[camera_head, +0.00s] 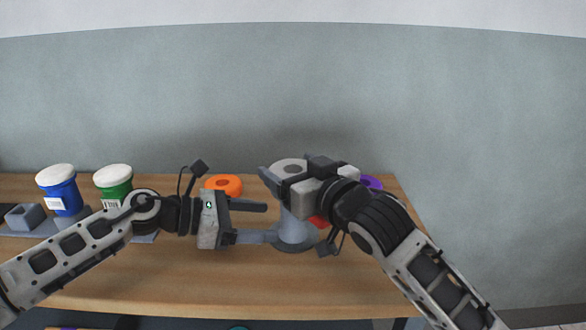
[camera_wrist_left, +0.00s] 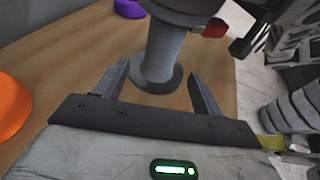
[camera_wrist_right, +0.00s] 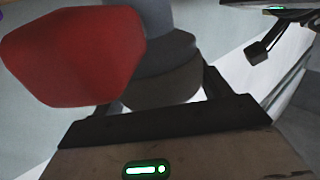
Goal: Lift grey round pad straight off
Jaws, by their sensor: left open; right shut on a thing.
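The grey round pad (camera_head: 290,168) with a paler centre is at the top of a grey column (camera_head: 295,228). My right gripper (camera_head: 285,176) is shut on the pad from the right; its dark grey side (camera_wrist_right: 165,88) shows between the fingers in the right wrist view. Whether the pad touches the column is hidden. My left gripper (camera_head: 270,222) is open, its fingers pointing at the column's lower part from the left. In the left wrist view the column (camera_wrist_left: 163,52) and its round foot (camera_wrist_left: 158,80) are between and beyond the spread fingertips.
A red part (camera_wrist_right: 75,55) is beside the column. An orange ring (camera_head: 223,184) and a purple ring (camera_head: 371,183) lie at the table's back. Blue (camera_head: 64,196) and green (camera_head: 114,184) tubs stand left. The table's (camera_head: 200,285) front is clear.

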